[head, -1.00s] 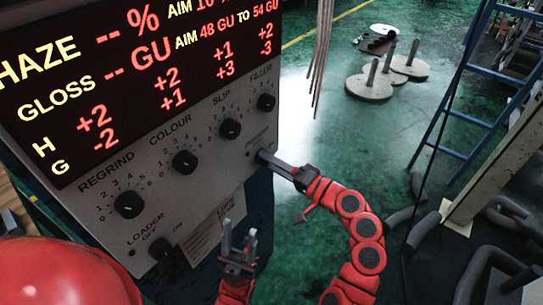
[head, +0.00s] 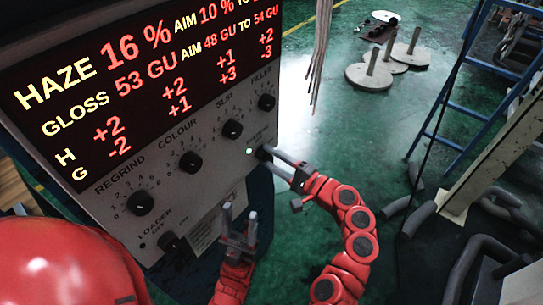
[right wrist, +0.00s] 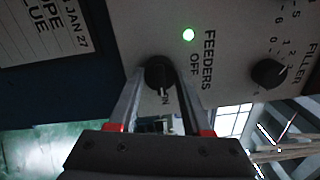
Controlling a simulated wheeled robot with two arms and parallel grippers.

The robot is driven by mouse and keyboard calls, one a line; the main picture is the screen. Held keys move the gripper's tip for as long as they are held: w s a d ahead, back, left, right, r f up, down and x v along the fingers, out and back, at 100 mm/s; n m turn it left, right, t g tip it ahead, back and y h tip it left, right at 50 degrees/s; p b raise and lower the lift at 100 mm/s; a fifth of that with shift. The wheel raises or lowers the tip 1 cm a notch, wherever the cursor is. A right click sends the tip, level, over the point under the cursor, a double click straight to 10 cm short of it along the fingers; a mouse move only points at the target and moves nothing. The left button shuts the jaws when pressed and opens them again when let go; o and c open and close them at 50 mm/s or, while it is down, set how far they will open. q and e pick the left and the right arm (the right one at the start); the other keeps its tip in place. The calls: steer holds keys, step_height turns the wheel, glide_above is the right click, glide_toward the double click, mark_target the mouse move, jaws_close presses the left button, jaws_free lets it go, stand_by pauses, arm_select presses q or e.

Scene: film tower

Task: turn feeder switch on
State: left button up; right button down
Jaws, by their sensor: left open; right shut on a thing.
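The feeder switch (right wrist: 160,76) is a black knob on the grey control panel, under the label "FEEDERS OFF" with "ON" beside it in the right wrist view. Its pointer is toward the "ON" mark. A green lamp (right wrist: 188,35) beside it is lit; it also glows in the head view (head: 249,151). My right gripper (right wrist: 163,82) is shut on the switch knob, one finger on each side. In the head view my right gripper (head: 272,157) reaches the panel's lower right corner. My left gripper (head: 239,222) is open and empty, below the panel and apart from it.
The display (head: 150,85) reads haze 16 % and gloss 53 GU. Knobs for regrind (head: 141,202), colour (head: 190,162), slip (head: 232,129) and filler (head: 266,102) line the panel, with a loader switch (head: 172,243) below.

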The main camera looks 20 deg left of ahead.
steer(key=shift+f, duration=0.1)
steer(key=shift+c, duration=1.7)
jaws_free()
steer(key=b+v, duration=0.2)
steer(key=v, duration=1.5)
steer(key=shift+d+b, duration=0.2)
steer(key=shift+b, duration=0.2)
steer(key=shift+f, duration=0.1)
